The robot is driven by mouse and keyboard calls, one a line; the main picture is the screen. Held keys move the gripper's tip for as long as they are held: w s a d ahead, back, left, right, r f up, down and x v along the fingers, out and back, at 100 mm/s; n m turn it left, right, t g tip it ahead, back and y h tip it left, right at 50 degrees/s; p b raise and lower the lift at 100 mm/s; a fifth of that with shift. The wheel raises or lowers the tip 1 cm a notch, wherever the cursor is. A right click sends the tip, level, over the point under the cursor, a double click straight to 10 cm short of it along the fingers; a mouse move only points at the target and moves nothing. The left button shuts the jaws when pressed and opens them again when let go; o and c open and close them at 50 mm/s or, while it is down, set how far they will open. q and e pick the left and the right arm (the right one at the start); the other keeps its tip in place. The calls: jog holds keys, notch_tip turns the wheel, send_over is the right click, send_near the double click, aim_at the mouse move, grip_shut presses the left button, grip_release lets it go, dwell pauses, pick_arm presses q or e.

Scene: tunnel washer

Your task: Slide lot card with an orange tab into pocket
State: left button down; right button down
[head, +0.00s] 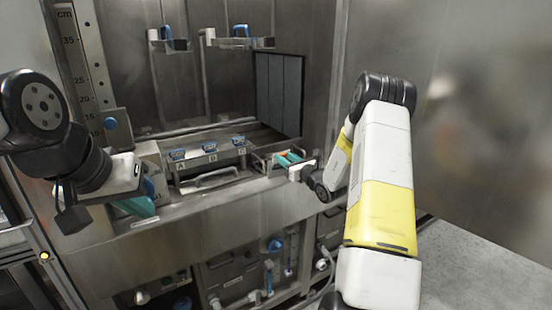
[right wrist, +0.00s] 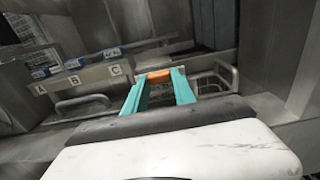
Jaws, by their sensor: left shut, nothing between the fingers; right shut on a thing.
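In the right wrist view the orange tab of the lot card (right wrist: 158,76) shows between the two teal fingertips of my right gripper (right wrist: 159,80). The rest of the card is hidden or too small to make out. In the head view my right gripper (head: 288,158) is at the right end of the lettered ledge, beside a small metal frame (head: 262,158). This frame also shows in the right wrist view as bent bars (right wrist: 228,76) just beyond and right of the fingers. I cannot tell which part is the pocket. My left gripper (head: 140,206) is shut and empty at the front left.
A metal ledge with labels A, B and C (head: 210,160) carries blue pieces (head: 209,146). A bar handle (head: 210,178) sits below it. A ruled scale (head: 72,45) stands at the left. Blue-topped fittings (head: 240,32) are on the back wall. Pipes (head: 268,275) run below the front panel.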

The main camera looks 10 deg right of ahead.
jog(key=shift+f, duration=0.55)
dwell(0.5)
dwell(0.4)
jog(key=c, duration=0.9)
grip_release()
jog(key=shift+c, duration=0.2)
